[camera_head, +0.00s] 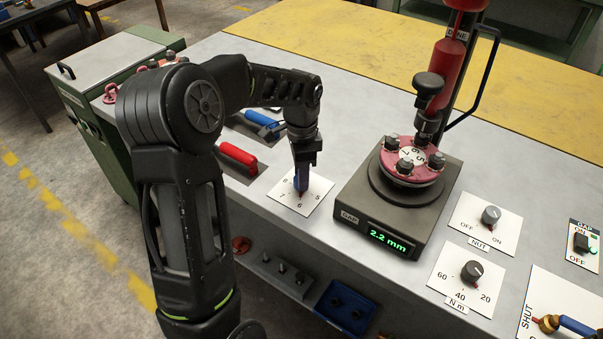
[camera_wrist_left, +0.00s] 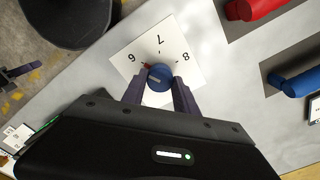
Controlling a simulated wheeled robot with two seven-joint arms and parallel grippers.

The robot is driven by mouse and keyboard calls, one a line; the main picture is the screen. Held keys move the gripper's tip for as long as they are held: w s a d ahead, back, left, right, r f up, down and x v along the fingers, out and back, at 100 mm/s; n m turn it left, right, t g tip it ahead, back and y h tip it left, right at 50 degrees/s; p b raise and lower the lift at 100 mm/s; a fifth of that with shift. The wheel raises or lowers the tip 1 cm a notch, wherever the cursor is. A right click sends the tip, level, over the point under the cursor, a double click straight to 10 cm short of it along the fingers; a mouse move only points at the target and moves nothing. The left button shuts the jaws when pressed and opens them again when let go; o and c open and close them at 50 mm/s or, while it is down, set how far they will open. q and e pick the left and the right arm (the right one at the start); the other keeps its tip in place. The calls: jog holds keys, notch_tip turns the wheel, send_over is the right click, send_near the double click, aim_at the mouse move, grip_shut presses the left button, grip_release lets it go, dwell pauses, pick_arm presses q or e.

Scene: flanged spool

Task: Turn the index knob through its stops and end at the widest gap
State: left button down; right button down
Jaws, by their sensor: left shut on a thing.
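The index knob (camera_wrist_left: 158,78) is blue with a red pointer and sits on a white numbered plate (camera_wrist_left: 185,72). In the wrist view its pointer is turned toward the 6, with 7 and 8 further round. My left gripper (camera_wrist_left: 158,92) is shut on the knob, one finger on each side. In the head view the gripper (camera_head: 301,185) comes down from above onto the plate (camera_head: 316,190) and hides most of the knob. The gap display (camera_head: 389,238) reads 2.2 mm. My right gripper is not in view.
The black-based machine (camera_head: 400,200) with a red flanged head (camera_head: 412,163) stands right of the knob plate. A red-handled tool (camera_head: 238,155) and a blue-handled tool (camera_head: 262,119) lie behind the gripper. Nut (camera_head: 491,216) and torque (camera_head: 472,271) knobs are further right.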

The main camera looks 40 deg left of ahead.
pick_arm(q)
jog(key=c, duration=0.9)
grip_release()
jog(key=shift+c, duration=0.2)
jog(key=shift+r, duration=0.1)
notch_tip(320, 180, up, 8)
jog(key=shift+f+b, duration=0.15)
jog(key=shift+b, duration=0.25)
